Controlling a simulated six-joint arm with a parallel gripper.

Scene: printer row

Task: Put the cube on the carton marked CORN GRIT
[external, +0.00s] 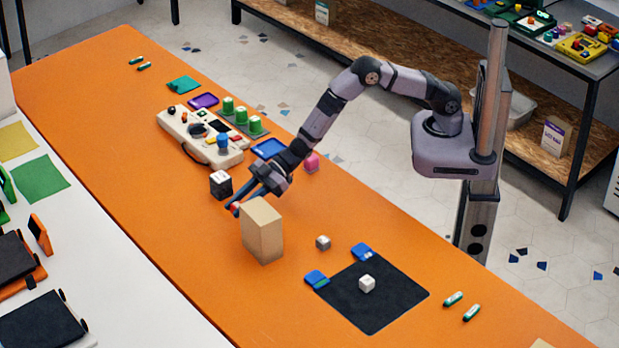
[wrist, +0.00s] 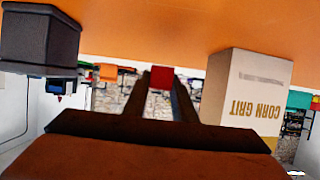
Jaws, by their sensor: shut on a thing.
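My gripper (external: 238,204) is shut on a small red cube (wrist: 161,77), held between the fingertips; the cube also shows as a red spot in the external view (external: 235,208). A tan carton (external: 262,231) stands upright on the orange table, just in front of and to the right of my gripper in the external view. In the wrist view, which looks upside down, the carton (wrist: 243,95) is to the right of the fingers and its face reads CORN GRIT. The cube is beside the carton, apart from it in the wrist view.
A dark block (external: 221,185) stands close to the left of my gripper.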

